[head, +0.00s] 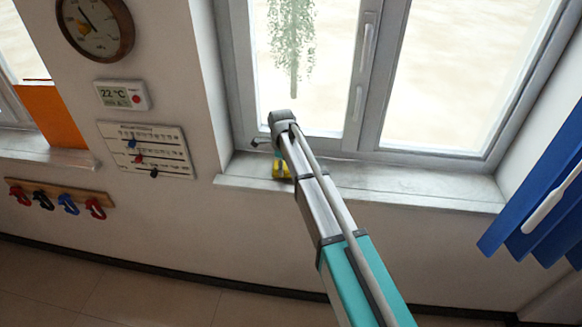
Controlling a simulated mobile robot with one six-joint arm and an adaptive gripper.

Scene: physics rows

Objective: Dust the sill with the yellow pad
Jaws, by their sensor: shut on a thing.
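The window sill (400,188) is a pale grey ledge running under the window. The yellow pad (280,167) shows at the left part of the sill, low against its surface, partly hidden behind my arm. My gripper (284,156) is at the pad, shut on it; its fingers are mostly hidden by my own arm. I cannot tell whether the pad's whole underside touches the sill. Any dust on the sill is too faint to tell.
The window frame (365,80) with its handles rises behind the sill. A blue hanging cloth (540,190) is at the right. On the left wall are a round gauge (95,28), a thermostat (122,95), a slider panel (147,150) and a hook rail (60,198). The sill's right part is clear.

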